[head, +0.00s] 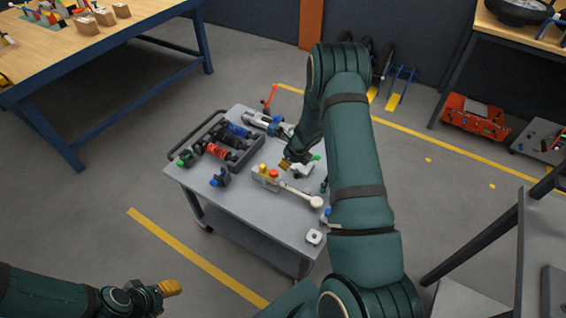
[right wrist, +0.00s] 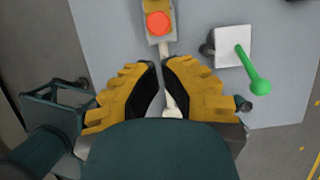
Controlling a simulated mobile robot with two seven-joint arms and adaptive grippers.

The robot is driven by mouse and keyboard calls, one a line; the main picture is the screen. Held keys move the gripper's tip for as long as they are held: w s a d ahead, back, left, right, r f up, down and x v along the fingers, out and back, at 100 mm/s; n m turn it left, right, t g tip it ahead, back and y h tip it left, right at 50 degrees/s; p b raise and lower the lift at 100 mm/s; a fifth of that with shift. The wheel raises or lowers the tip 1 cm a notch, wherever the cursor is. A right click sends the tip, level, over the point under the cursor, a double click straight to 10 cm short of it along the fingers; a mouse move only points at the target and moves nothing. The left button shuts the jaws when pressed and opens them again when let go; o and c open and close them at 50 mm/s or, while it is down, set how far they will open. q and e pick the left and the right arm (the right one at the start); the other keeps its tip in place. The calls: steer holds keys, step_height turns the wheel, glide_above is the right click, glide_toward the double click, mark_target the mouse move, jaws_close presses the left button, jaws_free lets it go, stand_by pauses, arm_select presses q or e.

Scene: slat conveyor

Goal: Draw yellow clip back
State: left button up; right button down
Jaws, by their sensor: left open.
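No separate yellow clip can be made out with certainty. A small box with a red button (head: 274,173) and a yellow part (head: 262,167) stands on the grey cart (head: 235,198). The red button also shows at the top of the right wrist view (right wrist: 158,23). A pale rod (head: 300,195) runs from the box to a round end. My right gripper (head: 285,165) is over the cart beside the box. In the right wrist view its yellow fingers (right wrist: 161,65) are close together above the rod, partly hiding it. My left gripper (head: 170,287) is open, low at the left, away from the cart.
A dark tray (head: 192,140) with red and blue coil parts sits on the cart's left side. A white box with a green lever (right wrist: 258,72) is right of my right fingers. A wooden table (head: 110,45) stands at the back left.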

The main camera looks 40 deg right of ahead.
mark_target(271, 171)
steer(key=b+x, duration=0.1)
steer(key=x, duration=0.6)
steer(key=w, duration=0.1)
steer(key=w+a, duration=0.1)
steer(key=w, duration=0.1)
steer(key=shift+a+f, duration=0.15)
steer(key=shift+f, duration=0.2)
steer(key=shift+w+a, duration=0.2)
steer(key=shift+w, duration=0.3)
